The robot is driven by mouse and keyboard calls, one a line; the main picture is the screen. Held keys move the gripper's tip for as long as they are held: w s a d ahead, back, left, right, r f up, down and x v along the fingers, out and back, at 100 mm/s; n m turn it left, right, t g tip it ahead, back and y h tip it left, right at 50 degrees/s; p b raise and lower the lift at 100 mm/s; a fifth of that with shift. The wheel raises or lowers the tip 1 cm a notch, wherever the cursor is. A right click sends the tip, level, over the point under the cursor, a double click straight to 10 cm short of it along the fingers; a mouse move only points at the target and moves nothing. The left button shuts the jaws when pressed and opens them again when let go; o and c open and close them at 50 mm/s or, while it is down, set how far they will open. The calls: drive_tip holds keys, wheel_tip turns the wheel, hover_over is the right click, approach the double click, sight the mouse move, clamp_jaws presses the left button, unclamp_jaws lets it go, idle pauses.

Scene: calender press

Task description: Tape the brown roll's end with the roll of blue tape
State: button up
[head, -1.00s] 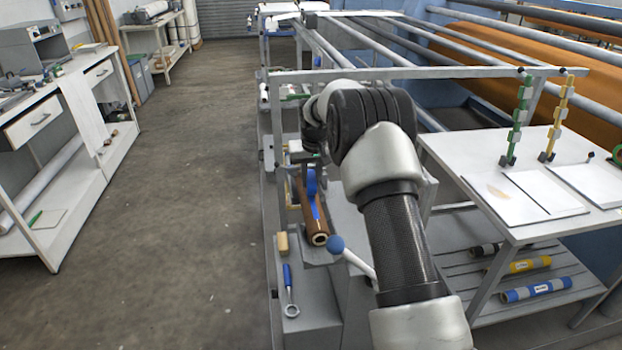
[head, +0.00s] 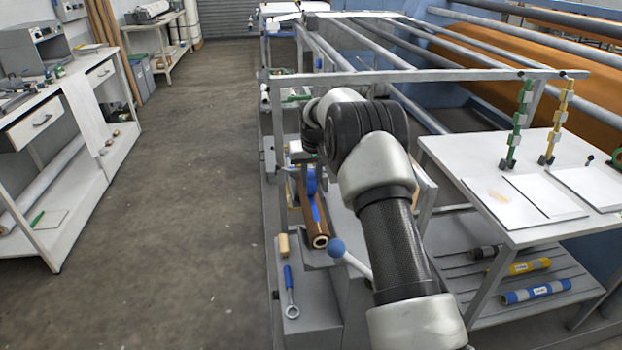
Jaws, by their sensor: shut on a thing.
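The brown roll (head: 309,228) lies lengthwise on the grey ledge of the machine, its open end facing me. The roll of blue tape (head: 311,180) is over the far part of the brown roll, at my gripper (head: 308,168). A blue strip (head: 316,213) shows along the brown roll below it. My gripper is small in view and partly hidden by my own wrist; it is shut on the roll of blue tape. I cannot tell whether the tape roll touches the brown roll.
A blue-knobbed lever (head: 337,246) stands just right of the brown roll's near end. A white table (head: 520,233) is at the right. The floor (head: 190,200) at the left is clear.

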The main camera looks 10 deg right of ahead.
drive_tip(key=shift+w, duration=0.3)
drive_tip(key=shift+r+p, duration=2)
drive_tip(key=shift+r, duration=1.05)
drive_tip(key=shift+s+r, duration=0.1)
drive_tip(key=shift+s, duration=0.25)
drive_tip(key=s+r+p, duration=0.2)
drive_tip(key=s+p, duration=0.3)
drive_tip(key=s, duration=2.5)
drive_tip(key=shift+s+r, duration=0.15)
drive_tip(key=shift+s, duration=0.15)
